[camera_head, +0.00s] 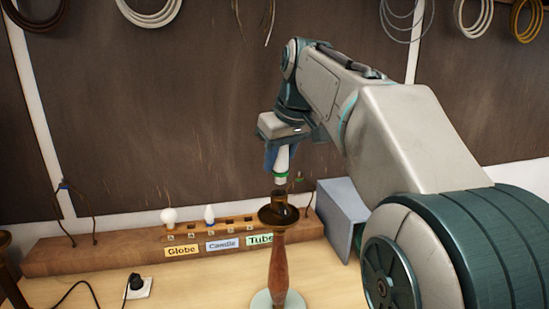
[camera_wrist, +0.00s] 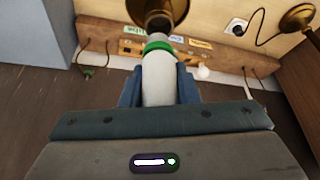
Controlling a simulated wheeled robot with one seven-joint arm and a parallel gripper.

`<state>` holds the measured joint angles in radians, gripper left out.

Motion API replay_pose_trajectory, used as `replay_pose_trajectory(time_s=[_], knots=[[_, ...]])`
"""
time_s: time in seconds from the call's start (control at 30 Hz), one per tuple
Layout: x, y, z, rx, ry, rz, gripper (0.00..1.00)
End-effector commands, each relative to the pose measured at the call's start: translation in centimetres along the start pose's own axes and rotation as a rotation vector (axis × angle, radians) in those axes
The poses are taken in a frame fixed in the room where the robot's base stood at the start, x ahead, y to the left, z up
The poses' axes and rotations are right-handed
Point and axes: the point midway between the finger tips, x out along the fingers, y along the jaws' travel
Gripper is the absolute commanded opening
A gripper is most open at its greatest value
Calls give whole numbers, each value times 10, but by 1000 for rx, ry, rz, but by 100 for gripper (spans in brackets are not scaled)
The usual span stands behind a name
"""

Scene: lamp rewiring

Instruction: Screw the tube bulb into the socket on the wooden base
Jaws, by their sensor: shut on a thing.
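The tube bulb (camera_head: 282,165) is white with a green band and hangs cap down in my gripper (camera_head: 279,156). In the wrist view, the two blue fingers of my gripper (camera_wrist: 158,88) are shut on the sides of the bulb (camera_wrist: 157,75). The brass-coloured socket (camera_head: 279,198) sits on top of the lamp's turned wooden stem (camera_head: 278,258), with a dished collar below it. In the head view, the bulb's lower end is just above the socket mouth, with a slight gap. In the wrist view, the cap overlaps the socket (camera_wrist: 160,8), and their contact is unclear.
A wooden rack (camera_head: 110,250) behind has Globe, Candle and Tube labels. A globe bulb (camera_head: 169,216) and a candle bulb (camera_head: 209,214) stand in it. A grey box (camera_head: 342,215) is right of the lamp.

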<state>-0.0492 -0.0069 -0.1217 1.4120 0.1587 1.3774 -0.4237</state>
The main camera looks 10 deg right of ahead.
Motion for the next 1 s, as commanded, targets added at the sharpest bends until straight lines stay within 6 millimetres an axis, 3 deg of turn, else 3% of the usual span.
replay_pose_trajectory(time_s=[0.43, 1.0], knots=[[30, -3, 12, -5, -1, -2, 6], [32, -2, 13, -4, 0, -2, 6]])
